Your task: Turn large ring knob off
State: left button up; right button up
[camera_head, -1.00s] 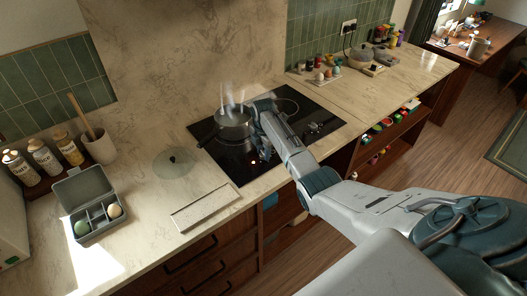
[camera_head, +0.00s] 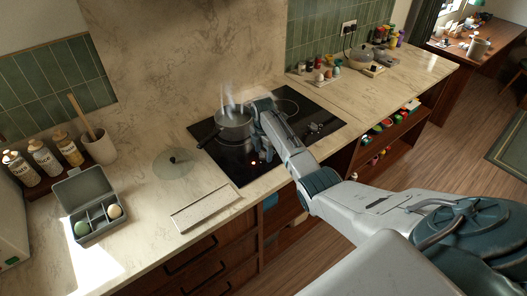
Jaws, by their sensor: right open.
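The black cooktop (camera_head: 222,166) is set into the marble counter, with small knobs (camera_head: 316,128) on its right part. Which one is the large ring knob I cannot tell at this size. A steaming pot (camera_head: 234,125) with a dark handle stands on the cooktop's left part. My right gripper (camera_head: 257,118) is open, just right of the pot and over the cooktop, left of the knobs. Its fingertips are partly hidden by the wrist, so I cannot tell whether it touches the pot. My left gripper is not in view.
A glass lid (camera_head: 173,163) and a pale board (camera_head: 206,208) lie left of the cooktop. A grey box (camera_head: 100,225) with round items stands further left. The counter right of the cooktop is mostly clear.

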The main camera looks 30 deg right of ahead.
aim_at(263, 152)
notch_tip(263, 152, up, 11)
jog(key=b, duration=0.3)
jog(key=shift+b, duration=0.3)
jog(key=shift+f, duration=0.2)
